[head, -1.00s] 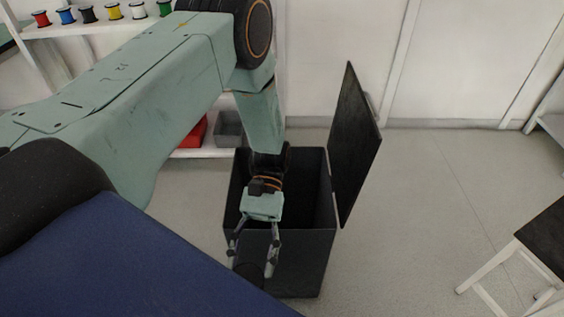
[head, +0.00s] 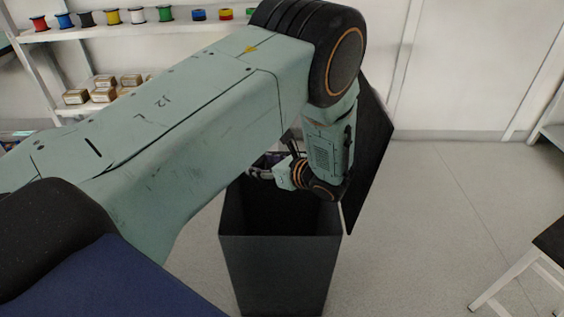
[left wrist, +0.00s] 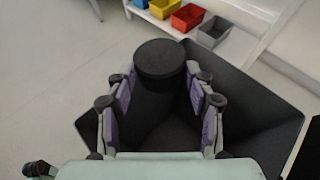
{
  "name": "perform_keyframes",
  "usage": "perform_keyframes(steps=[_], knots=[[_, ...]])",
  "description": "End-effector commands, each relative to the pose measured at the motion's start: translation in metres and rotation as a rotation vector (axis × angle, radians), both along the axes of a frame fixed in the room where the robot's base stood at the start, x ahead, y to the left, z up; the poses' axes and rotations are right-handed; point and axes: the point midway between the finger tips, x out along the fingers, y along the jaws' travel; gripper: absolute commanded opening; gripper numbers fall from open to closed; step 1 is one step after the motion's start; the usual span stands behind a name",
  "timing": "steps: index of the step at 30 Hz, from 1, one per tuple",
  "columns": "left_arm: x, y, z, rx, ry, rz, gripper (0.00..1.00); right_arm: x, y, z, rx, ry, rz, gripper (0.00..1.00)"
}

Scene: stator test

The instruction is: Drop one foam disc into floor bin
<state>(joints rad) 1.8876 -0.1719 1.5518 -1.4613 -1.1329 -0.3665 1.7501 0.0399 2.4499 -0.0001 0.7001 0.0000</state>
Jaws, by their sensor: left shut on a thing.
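The foam disc (left wrist: 160,58) is dark and round, held between the fingertips of my left gripper (left wrist: 160,82) in the left wrist view. The same gripper (head: 262,173) shows in the head view, pointing left over the rear part of the bin; the disc is hidden there, behind my arm. The floor bin (head: 280,262) is tall, black and open-topped, its dark lid (head: 371,150) standing up on the right. In the left wrist view, the bin's opening (left wrist: 255,115) lies below the gripper, and the disc overlaps its rim in the picture. My right gripper is out of view.
White shelves (head: 108,31) with coloured spools and small boxes stand behind left. Red (left wrist: 187,17), yellow and grey trays sit on a low shelf beyond the bin. A dark-topped stool (head: 552,245) stands at the right. The floor between is clear.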

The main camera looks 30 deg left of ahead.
Motion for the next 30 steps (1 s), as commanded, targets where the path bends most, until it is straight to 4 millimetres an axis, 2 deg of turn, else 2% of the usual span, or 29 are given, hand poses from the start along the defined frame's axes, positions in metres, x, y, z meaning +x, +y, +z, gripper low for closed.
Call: perform_keyframes(steps=[1,3,7,14,24,30], knots=[[0.014,-0.007,0.001,0.0,-0.002,-0.064,0.21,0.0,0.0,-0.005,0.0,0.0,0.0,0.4],[0.03,-0.016,0.004,0.001,0.0,-0.137,0.2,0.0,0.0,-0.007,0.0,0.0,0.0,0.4],[0.045,-0.026,0.008,0.0,0.0,-0.209,0.2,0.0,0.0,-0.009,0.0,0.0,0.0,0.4],[0.048,-0.027,0.0,-0.001,0.001,-0.223,0.2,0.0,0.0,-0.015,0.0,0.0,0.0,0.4],[0.047,-0.027,-0.037,-0.001,0.001,-0.221,0.2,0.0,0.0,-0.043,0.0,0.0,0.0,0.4],[0.047,-0.027,-0.052,0.0,0.0,-0.221,0.2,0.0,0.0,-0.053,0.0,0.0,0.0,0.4]])
